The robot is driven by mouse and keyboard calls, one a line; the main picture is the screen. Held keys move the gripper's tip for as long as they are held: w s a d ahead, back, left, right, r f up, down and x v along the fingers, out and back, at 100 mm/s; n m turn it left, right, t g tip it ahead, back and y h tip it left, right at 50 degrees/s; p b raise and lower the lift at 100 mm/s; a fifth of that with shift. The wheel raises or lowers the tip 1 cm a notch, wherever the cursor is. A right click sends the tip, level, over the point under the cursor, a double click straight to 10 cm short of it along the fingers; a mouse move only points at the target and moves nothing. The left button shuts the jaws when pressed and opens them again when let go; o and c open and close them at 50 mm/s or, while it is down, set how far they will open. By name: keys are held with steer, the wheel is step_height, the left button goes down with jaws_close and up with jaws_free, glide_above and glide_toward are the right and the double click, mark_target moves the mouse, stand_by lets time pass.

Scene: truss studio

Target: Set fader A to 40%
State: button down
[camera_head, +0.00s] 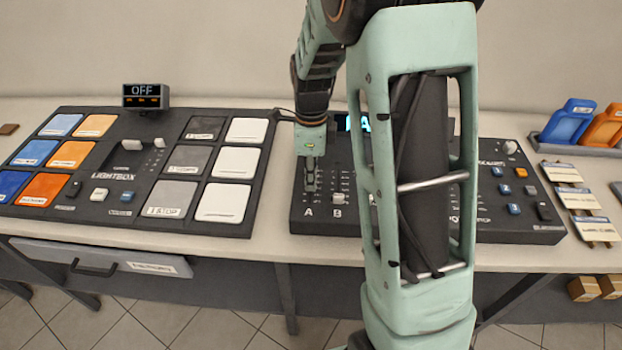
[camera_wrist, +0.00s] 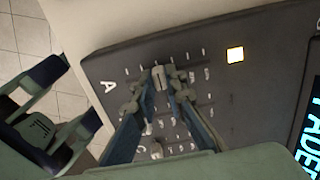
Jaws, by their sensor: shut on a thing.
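The fader console (camera_head: 520,228) is a dark panel on the bench, partly hidden behind my arm. Its letter A (camera_head: 309,212) marks the leftmost fader, and A also shows in the wrist view (camera_wrist: 108,87). My gripper (camera_head: 312,184) points down over that lane, with its fingers closed on the grey cap of fader A (camera_wrist: 159,76). The cap sits between the fingertips, part way along its lane of tick marks; in the head view the fingers hide it. The console's display (camera_wrist: 295,140) shows cyan letters, cut off by the picture edge, so no value can be read.
The fader B cap (camera_head: 338,198) stands just right of my gripper, near the front edge. A lightbox panel (camera_head: 255,200) with coloured and white pads and an OFF display (camera_head: 146,96) lies to the left. Blue and orange items (camera_head: 570,122) stand at the far right.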

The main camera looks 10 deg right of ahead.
steer(key=c, duration=2)
jaws_free()
steer(key=shift+o, duration=0.2)
steer(key=shift+r, duration=0.1)
step_height(320, 180, up, 12)
